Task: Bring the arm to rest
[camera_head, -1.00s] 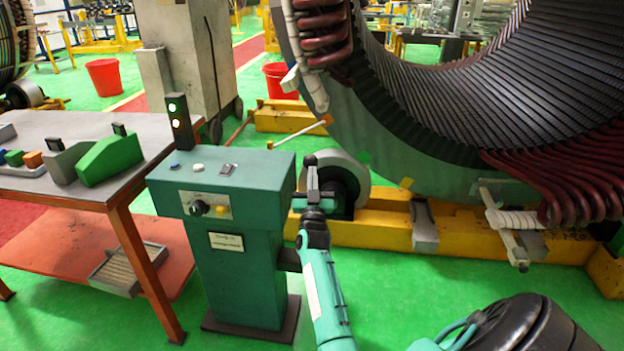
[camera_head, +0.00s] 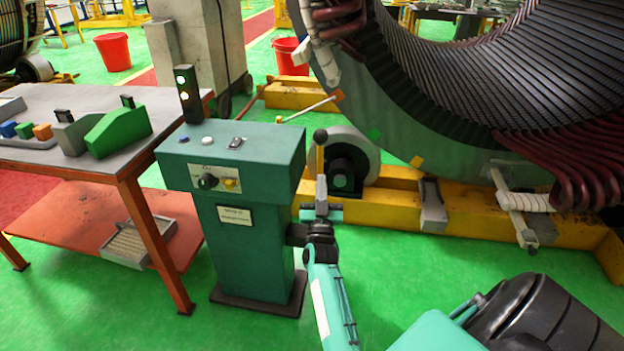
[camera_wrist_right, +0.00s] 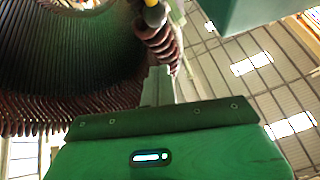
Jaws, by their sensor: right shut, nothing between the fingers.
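My right gripper (camera_head: 321,184) is shut and empty, pointing up beside the right side of the green control pedestal (camera_head: 245,250). Its grey fingers show in the right wrist view (camera_wrist_right: 158,75), above the green gripper body. A yellow lever with a dark knob (camera_head: 320,140) stands just above the fingertips in the head view. Its yellow end shows at the top of the wrist view (camera_wrist_right: 154,14); I cannot tell whether it touches the fingers. My left gripper is not in view.
The large stator (camera_head: 440,140) with dark red coils stands on a yellow frame (camera_head: 390,205) at the right. A workbench (camera_head: 60,165) with a green block (camera_head: 118,130) is at the left. Green floor (camera_head: 420,270) is open in front of the frame.

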